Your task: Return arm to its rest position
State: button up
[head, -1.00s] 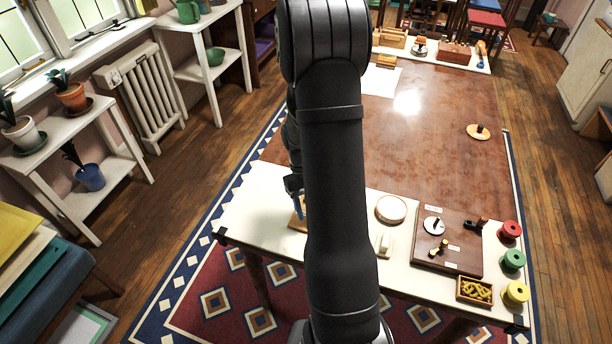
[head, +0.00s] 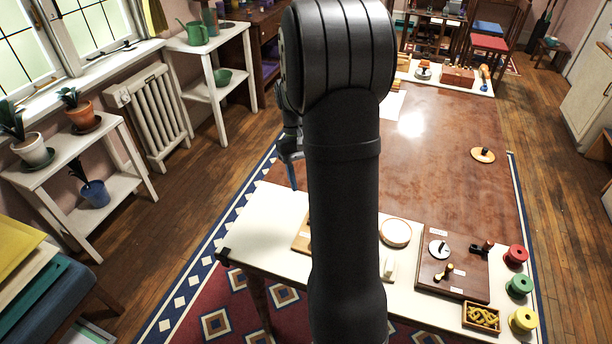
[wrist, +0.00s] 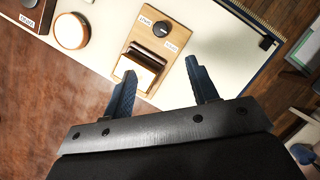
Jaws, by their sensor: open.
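My gripper (wrist: 162,88) is open in the wrist view, its two blue fingers apart with nothing between them. In the head view my gripper (head: 292,175) shows partly at the left side of my arm, above the near left part of the table; the arm hides the rest. In the wrist view a wooden board (wrist: 150,50) with a dark knob (wrist: 160,29) and a white block lies on the white table strip below the fingers. In the head view this board (head: 302,236) is mostly hidden behind my arm.
A round white dish (head: 396,232), a brown board (head: 455,277) with fittings, a tray of yellow pieces (head: 482,317) and red, green and yellow spools (head: 520,286) stand on the near table strip. The brown tabletop (head: 440,160) is largely clear. A plant stand (head: 120,190) stands at left.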

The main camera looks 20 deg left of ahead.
dwell(0.3)
jog(key=x, duration=1.7)
jog(key=shift+s+d+f, duration=0.1)
jog(key=shift+d+f, duration=0.05)
jog(key=shift+d, duration=0.05)
